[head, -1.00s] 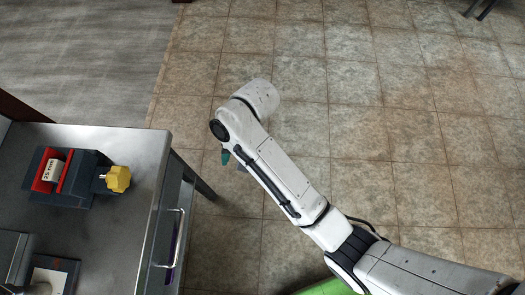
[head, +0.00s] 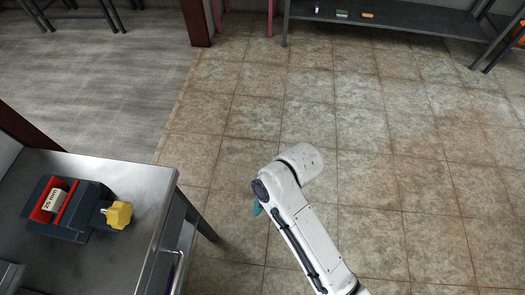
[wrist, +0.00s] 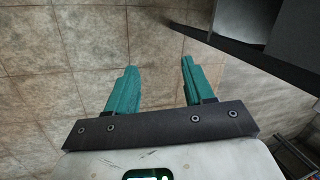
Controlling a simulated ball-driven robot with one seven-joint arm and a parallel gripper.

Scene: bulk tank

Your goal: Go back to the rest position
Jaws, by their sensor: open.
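My gripper (wrist: 155,85) shows in the wrist view with its two teal fingers apart and nothing between them. It points at the bare floor tiles. In the head view my white arm reaches up from the bottom, right of the metal table, and only a little teal of the gripper (head: 257,208) shows below the bent wrist. The rest of the gripper is hidden behind the arm.
A metal table (head: 130,180) stands at the left. A grey shelf (head: 390,25) stands at the back. The tiled floor (head: 390,150) between is clear.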

